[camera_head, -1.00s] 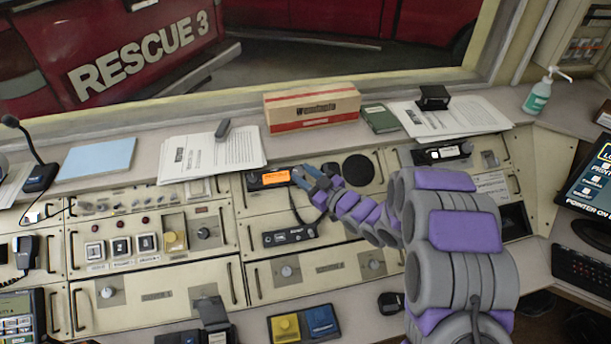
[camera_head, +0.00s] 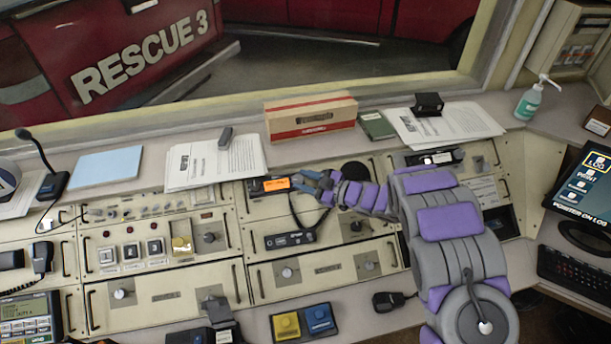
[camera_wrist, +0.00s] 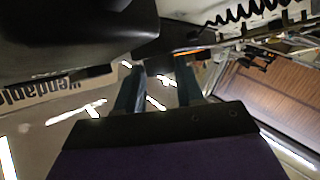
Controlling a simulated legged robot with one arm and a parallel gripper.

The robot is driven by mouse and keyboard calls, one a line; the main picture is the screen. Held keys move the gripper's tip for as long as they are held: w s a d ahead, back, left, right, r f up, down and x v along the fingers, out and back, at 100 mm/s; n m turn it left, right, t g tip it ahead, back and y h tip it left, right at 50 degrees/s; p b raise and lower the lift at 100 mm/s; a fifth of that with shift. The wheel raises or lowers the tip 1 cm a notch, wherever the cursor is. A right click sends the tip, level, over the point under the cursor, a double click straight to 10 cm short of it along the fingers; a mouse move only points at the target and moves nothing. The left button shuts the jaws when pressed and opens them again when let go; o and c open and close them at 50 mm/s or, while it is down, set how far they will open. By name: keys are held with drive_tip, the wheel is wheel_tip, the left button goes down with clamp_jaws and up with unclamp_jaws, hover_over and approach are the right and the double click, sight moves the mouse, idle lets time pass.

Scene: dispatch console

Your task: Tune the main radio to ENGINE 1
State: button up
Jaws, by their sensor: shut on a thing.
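The main radio (camera_head: 277,185) is a black unit with a lit orange display, set in the upper row of the cream console. The text on its display is too small to read. My gripper (camera_head: 306,181) is at the radio's right end, with its blue-grey fingers shut on what appears to be the radio's knob, which they hide. In the wrist view, the two fingers (camera_wrist: 160,88) reach up toward a dark surface, and the knob cannot be made out between them.
A second black radio unit (camera_head: 290,239) with a coiled cord sits just below. Papers (camera_head: 216,160), a cardboard box (camera_head: 311,118) and a green book (camera_head: 377,125) lie on the ledge behind. Yellow and blue pedals (camera_head: 303,322) are in front.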

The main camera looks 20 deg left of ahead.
drive_tip(key=shift+w+r+n, duration=0.15)
drive_tip(key=shift+n, duration=0.15)
drive_tip(key=o, duration=1)
drive_tip(key=shift+a+g, duration=0.1)
drive_tip(key=shift+g, duration=0.2)
drive_tip(key=shift+o, duration=0.2)
drive_tip(key=s+d+r+p, duration=0.2)
drive_tip(key=d, duration=1.5)
drive_tip(key=shift+s, duration=0.3)
